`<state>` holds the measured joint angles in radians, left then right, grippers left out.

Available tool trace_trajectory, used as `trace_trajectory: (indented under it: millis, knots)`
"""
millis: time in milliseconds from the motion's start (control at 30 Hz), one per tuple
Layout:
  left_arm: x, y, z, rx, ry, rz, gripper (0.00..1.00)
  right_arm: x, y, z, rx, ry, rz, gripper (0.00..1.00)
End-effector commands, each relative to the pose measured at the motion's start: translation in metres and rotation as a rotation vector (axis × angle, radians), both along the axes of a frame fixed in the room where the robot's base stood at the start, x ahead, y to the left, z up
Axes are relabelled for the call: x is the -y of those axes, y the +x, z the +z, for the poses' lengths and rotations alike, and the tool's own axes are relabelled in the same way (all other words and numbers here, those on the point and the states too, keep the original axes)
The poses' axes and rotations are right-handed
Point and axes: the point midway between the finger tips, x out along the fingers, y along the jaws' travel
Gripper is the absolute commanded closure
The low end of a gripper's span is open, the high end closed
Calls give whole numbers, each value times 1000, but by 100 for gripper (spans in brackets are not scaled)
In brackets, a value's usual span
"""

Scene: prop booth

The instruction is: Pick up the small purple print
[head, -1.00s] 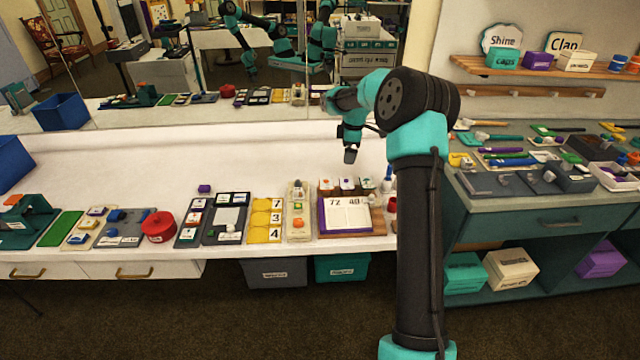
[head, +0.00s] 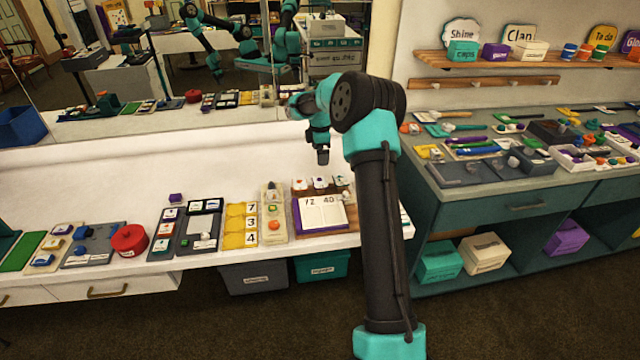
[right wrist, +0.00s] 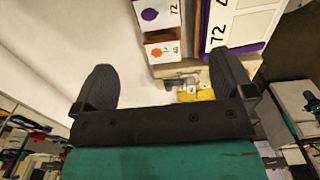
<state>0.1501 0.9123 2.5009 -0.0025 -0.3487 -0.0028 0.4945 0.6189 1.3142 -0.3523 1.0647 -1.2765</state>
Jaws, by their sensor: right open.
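In the right wrist view, a white card block with a purple print (right wrist: 150,14) is at the top, beyond my fingers. Below it is a white block with an orange print (right wrist: 162,50). In the head view, several small white blocks with coloured prints (head: 320,183) stand behind a purple-edged open book (head: 322,212); which one bears purple is too small to tell. My right gripper (head: 322,157) hangs above the counter behind the print blocks. Its fingers (right wrist: 162,72) are apart and empty. My left gripper is not in view.
The white counter (head: 120,172) is clear behind the row of props. A red round tin (head: 129,240) and yellow number cards (head: 240,224) stand left of the book. A mirror backs the counter. A grey-green bench (head: 440,200) with several tools is at the right.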

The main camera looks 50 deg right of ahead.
Motion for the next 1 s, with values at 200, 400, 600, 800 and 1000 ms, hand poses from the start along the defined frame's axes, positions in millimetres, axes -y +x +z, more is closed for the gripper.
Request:
trace_trajectory:
  millis: [200,400,600,800,1000]
  knots:
    - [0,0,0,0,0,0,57,0,-1,-39,-2,2,0,0]
    - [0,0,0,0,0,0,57,0,0,-65,-1,0,0,0]
    - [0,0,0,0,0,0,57,0,0,-70,1,-1,0,0]
    - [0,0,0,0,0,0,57,0,0,-70,0,0,-1,0]
    - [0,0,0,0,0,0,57,2,0,-85,-2,0,-1,0]
